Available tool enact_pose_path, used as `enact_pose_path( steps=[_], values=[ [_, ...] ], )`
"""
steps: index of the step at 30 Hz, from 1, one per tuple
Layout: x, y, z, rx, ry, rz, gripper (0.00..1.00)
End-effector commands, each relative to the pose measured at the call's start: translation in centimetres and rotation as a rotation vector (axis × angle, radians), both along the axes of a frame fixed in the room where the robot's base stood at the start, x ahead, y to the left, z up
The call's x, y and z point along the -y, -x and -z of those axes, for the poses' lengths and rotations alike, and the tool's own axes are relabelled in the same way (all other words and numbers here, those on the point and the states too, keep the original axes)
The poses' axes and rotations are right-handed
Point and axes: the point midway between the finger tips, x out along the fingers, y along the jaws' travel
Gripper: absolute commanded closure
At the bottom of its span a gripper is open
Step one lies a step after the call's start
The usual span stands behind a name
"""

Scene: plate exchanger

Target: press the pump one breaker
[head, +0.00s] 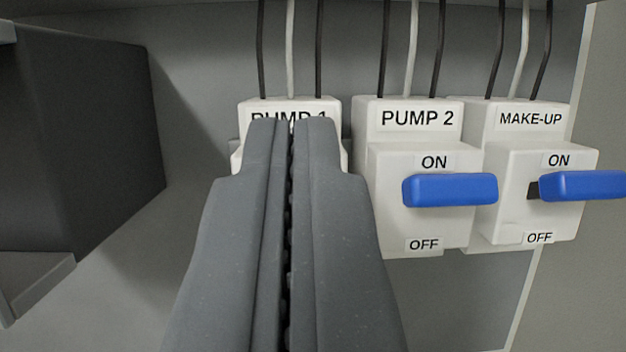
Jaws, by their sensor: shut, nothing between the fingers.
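The pump one breaker (245,108) is a white block labelled "PUMP 1", at the centre left of the row in the head view. My gripper (293,122) is in front of it, with its two dark grey fingers shut together and nothing between them. The fingers cover the lower part of the label and nearly all of the breaker's front. Its lever and its ON and OFF marks are hidden, so I cannot tell its position. I cannot tell whether the fingertips touch the breaker.
The "PUMP 2" breaker (385,220) and the "MAKE-UP" breaker (515,215) stand to the right, each with a blue lever sticking out. Black and white wires run up from the breakers. A dark box (85,140) is at the left. The cabinet's right edge (570,120) is beyond MAKE-UP.

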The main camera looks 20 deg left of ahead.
Motion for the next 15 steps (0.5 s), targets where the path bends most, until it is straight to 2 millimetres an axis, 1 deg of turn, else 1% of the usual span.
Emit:
enact_pose_path(
  steps=[1,7,9,15],
  values=[
    [0.5,0.2,-0.9,0.001,0.000,0.007,1.00],
    [1.8,0.8,-2.6,0.002,-0.003,0.023,1.00],
    [1.9,1.1,-1.8,0.000,-0.004,0.020,1.00],
    [2.4,1.7,-1.0,0.000,-0.005,0.024,1.00]
  ],
)
